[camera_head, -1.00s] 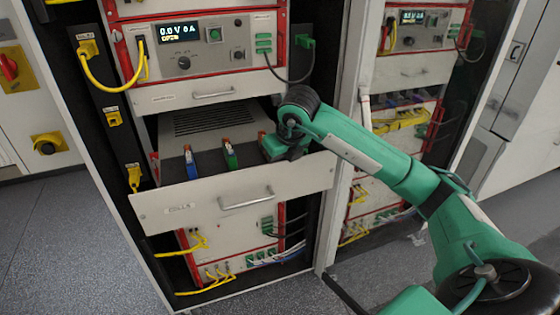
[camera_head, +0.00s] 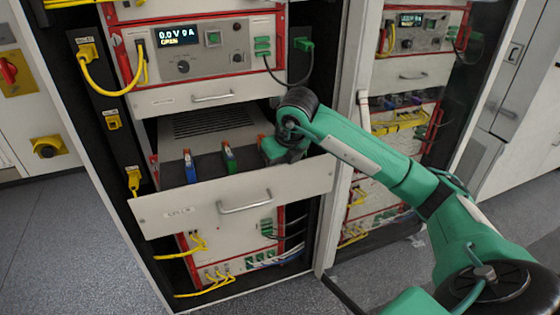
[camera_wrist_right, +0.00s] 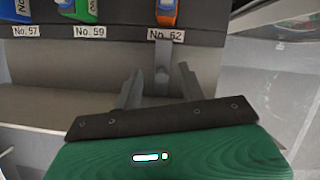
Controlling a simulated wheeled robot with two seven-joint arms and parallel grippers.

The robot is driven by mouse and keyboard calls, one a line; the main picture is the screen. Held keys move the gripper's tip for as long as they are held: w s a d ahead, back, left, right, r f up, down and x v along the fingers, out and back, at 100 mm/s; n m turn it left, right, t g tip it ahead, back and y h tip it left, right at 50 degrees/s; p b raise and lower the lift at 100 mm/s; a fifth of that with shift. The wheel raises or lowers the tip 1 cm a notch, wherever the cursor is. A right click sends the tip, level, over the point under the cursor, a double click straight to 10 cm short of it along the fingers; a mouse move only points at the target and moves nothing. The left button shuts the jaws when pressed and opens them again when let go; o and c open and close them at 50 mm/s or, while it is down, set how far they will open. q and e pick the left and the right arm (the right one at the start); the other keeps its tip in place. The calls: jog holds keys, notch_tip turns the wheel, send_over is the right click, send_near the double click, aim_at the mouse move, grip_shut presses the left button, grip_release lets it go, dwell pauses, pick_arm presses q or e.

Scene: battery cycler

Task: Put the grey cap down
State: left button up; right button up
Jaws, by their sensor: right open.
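My right gripper (camera_wrist_right: 160,68) is open, with a finger on each side of the piece and a gap showing. In the head view my right gripper (camera_head: 284,152) is over the right end of the open drawer (camera_head: 232,203), and the wrist hides the cap there. My left gripper is out of view.
In the drawer stand a blue cell (camera_head: 190,168), a green cell (camera_head: 229,158) and an orange-topped cell (camera_wrist_right: 166,12), above labels No. 57, No. 59 and No. 62. The instrument panel (camera_head: 200,55) is above the drawer. A cabinet post (camera_head: 345,150) is close on the right.

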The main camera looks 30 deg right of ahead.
jog(key=b+v, duration=0.1)
jog(key=v, duration=1)
jog(key=shift+r, duration=0.35)
jog(key=shift+s+d+f, duration=0.1)
